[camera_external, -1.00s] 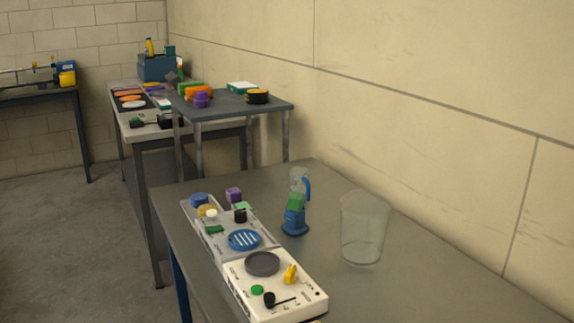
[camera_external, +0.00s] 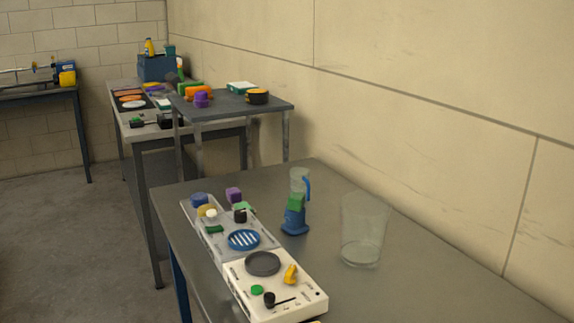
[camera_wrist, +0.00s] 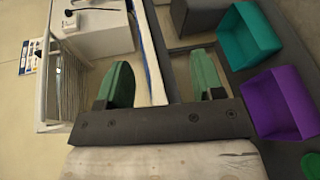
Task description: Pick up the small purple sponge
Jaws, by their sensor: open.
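A small purple block (camera_external: 233,194) stands at the back left of the near table, behind the grey panel. Another purple item (camera_external: 201,98) sits on the raised grey shelf, beside an orange one. I cannot tell which is the sponge. My gripper (camera_wrist: 160,66) shows in the wrist view with its two green fingers wide apart and nothing between them. I cannot make it out clearly in the external view. An open purple box (camera_wrist: 280,103) lies to the right of the fingers in the wrist view, apart from them.
A teal box (camera_wrist: 248,35) is beside the purple box. A blue crate (camera_external: 155,68) stands far back. The near table's right side is clear.

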